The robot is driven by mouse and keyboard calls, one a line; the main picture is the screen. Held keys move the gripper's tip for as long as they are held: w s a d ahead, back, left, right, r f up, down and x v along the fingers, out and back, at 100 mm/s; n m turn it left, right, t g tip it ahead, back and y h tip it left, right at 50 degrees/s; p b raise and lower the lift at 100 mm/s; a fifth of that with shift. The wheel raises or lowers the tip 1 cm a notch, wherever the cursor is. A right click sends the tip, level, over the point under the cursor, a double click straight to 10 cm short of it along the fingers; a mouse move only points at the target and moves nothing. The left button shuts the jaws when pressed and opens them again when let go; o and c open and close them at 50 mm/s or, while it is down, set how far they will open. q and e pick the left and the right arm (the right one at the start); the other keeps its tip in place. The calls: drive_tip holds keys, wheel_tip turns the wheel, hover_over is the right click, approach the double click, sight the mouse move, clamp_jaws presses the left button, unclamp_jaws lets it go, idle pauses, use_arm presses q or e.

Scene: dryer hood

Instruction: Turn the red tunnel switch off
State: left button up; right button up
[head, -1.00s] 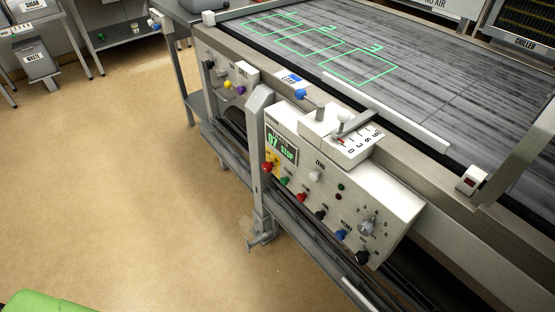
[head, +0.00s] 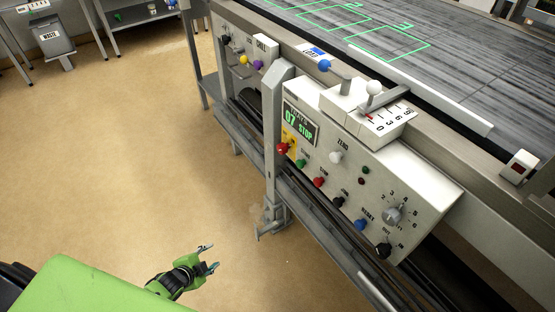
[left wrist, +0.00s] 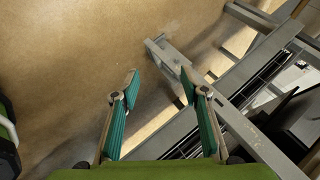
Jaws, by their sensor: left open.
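A small white box with a red rocker switch (head: 518,168) sits on the conveyor's metal edge at the right. Its position is too small to read. A red knob (head: 283,148) on a yellow plate and another red knob (head: 320,182) are on the white control panel (head: 425,190). I cannot read a tunnel label on any of them. My left gripper (head: 209,257) is open and empty over the floor, left of and well apart from the panel. Its two spread fingers also show in the left wrist view (left wrist: 165,90). My right gripper is not in view.
The long grey conveyor (head: 460,75) runs along the right side. A metal leg (head: 273,150) and low rails stand between my left gripper and the panel. Blue, white and black knobs crowd the panel. The tan floor (head: 120,170) at the left is clear.

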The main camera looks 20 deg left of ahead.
use_arm(q)
drive_tip(key=w+a+r+m+t+h+b, duration=0.1)
drive_tip(key=w+r+m+t+b, duration=0.2)
drive_tip(key=w+r+m, duration=0.55)
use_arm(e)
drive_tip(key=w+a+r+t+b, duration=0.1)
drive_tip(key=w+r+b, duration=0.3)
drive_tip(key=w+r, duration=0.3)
use_arm(q)
drive_tip(key=m+t+h+b, duration=0.3)
drive_tip(key=m+h+b, duration=0.3)
drive_tip(key=m+h, duration=0.65)
approach(279, 151)
drive_tip(key=w+d+y, duration=0.1)
drive_tip(key=w+d, duration=0.1)
drive_tip(key=w+d+r+m+b, duration=0.1)
drive_tip(key=w+d, duration=0.1)
drive_tip(key=w+d+r+m+y, duration=0.1)
drive_tip(key=w+d, duration=0.1)
drive_tip(key=shift+w+d+y+b, duration=0.2)
drive_tip(key=shift+w+y+b, duration=0.05)
drive_tip(key=shift+y+b, duration=0.15)
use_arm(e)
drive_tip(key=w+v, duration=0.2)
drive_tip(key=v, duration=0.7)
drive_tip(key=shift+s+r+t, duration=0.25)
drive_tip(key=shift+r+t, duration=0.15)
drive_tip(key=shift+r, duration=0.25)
